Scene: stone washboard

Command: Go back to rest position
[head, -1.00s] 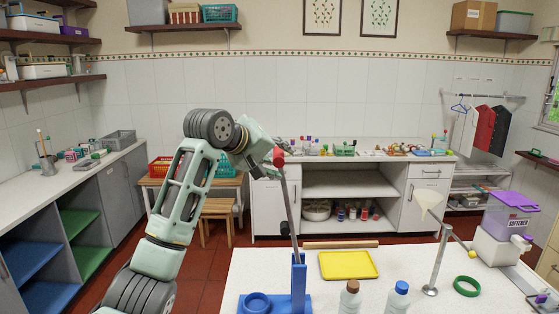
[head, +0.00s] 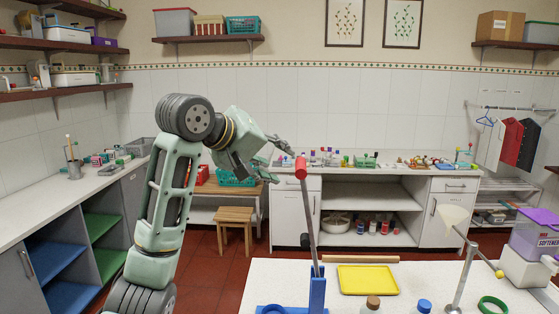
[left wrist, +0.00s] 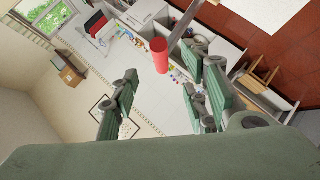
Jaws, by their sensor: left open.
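My left arm comes in from the left in the head view, with its elbow raised. Its gripper (head: 280,152) is open and empty, just left of the red grip (head: 300,168) on top of a grey lever (head: 308,215). A small gap seems to part them. The lever leans slightly left and rises from a blue stand (head: 317,290) on the white table (head: 350,272). In the left wrist view the red grip (left wrist: 160,55) appears between the spread fingers, with nothing clamped. My right gripper is not seen.
The table also holds a yellow tray (head: 368,280), a wooden rod (head: 360,259), bottles, a funnel on a stand (head: 455,217) and a green ring (head: 493,304). A wooden stool (head: 235,220) stands beyond on the red floor. Counters line the walls.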

